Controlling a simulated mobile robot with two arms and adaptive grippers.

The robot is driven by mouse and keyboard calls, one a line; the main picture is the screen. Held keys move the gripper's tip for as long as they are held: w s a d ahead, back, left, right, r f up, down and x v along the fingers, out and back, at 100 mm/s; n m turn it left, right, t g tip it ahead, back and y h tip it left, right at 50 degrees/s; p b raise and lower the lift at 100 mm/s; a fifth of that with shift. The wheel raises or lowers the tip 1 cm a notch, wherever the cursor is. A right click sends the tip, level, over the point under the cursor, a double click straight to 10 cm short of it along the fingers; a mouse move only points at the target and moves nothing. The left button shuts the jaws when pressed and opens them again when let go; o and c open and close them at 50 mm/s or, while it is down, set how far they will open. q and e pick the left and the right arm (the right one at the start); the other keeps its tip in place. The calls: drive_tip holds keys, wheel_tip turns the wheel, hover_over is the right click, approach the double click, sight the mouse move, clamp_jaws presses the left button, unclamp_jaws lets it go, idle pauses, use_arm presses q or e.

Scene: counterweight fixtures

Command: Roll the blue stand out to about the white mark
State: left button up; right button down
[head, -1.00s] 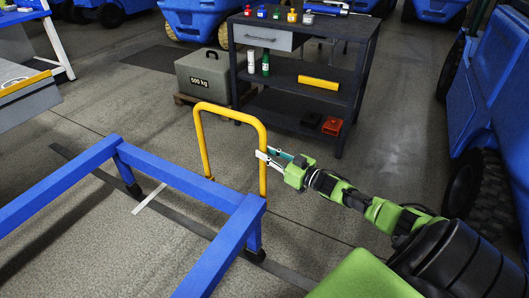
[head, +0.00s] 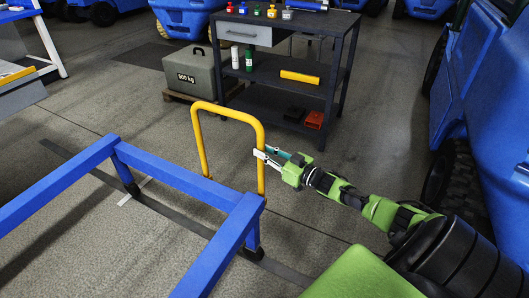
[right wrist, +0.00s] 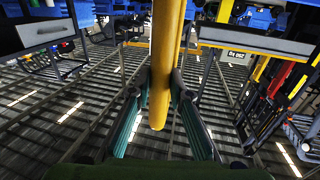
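The blue stand (head: 175,174) has blue beams on short legs with black feet. A yellow hoop handle (head: 228,110) rises from its right part. My right gripper (head: 262,156) is at the right upright of the handle. In the right wrist view the yellow handle bar (right wrist: 167,65) passes between the two fingers, which sit close on both sides of it. My left gripper is out of view.
A dark shelf cart (head: 262,92) with small coloured items stands behind the stand. A grey 500 kg box (head: 193,80) on a pallet is left of it. A blue vehicle (head: 490,120) stands close on the right. Open floor lies between cart and stand.

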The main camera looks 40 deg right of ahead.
drive_tip(key=c, duration=1.9)
unclamp_jaws()
drive_tip(key=shift+w+d+r, duration=0.15)
drive_tip(key=shift+d+r, duration=0.2)
drive_tip(key=shift+d, duration=0.1)
drive_tip(key=shift+f, duration=0.2)
drive_tip(key=shift+a, duration=0.1)
drive_tip(key=s, duration=0.4)
drive_tip(key=s+d, duration=0.1)
drive_tip(key=s, duration=0.3)
drive_tip(key=s+d, duration=0.1)
drive_tip(key=s, duration=0.3)
drive_tip(key=shift+d, duration=0.15)
